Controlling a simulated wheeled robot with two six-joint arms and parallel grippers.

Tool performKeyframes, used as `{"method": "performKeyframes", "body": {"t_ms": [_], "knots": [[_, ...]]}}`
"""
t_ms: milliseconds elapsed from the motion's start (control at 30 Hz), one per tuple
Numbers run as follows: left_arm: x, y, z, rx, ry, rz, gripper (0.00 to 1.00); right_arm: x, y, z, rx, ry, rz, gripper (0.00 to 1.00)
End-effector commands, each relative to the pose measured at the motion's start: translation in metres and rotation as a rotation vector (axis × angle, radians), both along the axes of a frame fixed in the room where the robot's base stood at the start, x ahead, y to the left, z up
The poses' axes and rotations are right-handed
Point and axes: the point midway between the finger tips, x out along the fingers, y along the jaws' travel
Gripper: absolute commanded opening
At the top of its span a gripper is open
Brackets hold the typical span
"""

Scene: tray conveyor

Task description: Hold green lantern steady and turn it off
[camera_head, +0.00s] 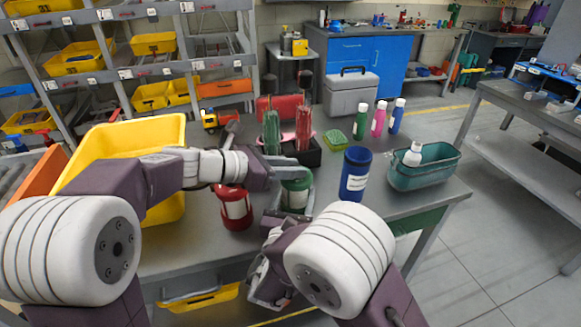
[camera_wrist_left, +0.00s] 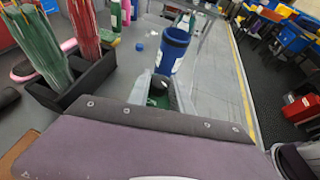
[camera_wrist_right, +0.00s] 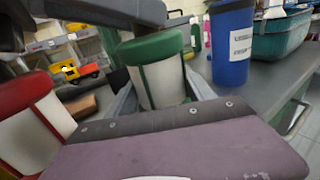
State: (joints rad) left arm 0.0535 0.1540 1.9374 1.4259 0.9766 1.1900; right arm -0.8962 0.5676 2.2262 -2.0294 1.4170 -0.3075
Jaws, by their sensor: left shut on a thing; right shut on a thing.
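The green lantern (camera_head: 296,190), with a green cap and pale body, stands on the grey table between my arms. It fills the middle of the right wrist view (camera_wrist_right: 158,72). My right gripper (camera_head: 291,204) is shut on its body, one finger on each side. My left gripper (camera_head: 294,173) comes from the left and is shut at the lantern's green top; in the left wrist view only a dark green bit (camera_wrist_left: 157,101) shows between the fingers. The lantern's switch and whether it is lit cannot be made out.
A red lantern (camera_head: 235,208) stands close to the left. A blue labelled canister (camera_head: 355,174) and a teal bin (camera_head: 424,177) stand to the right. A black holder (camera_head: 306,154) with red and green bundles is behind. A yellow bin (camera_head: 130,133) is at the left.

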Motion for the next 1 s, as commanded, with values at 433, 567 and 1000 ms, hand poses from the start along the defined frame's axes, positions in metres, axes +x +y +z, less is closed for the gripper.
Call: {"method": "performKeyframes", "body": {"t_ms": [433,567,1000], "knots": [[-0.0034,-0.0043,0.0025,-0.005,-0.005,0.292,0.0,-0.0005,0.0014,-0.0002,-0.001,0.0,0.005,0.04],[-0.0032,-0.0046,0.0032,-0.007,-0.007,0.35,0.0,-0.0006,0.0016,-0.0002,-0.002,0.0,0.005,0.04],[-0.0048,-0.0035,0.0012,-0.003,0.0,0.416,0.0,-0.0004,0.0012,-0.0005,-0.002,0.001,0.004,0.04]]}}
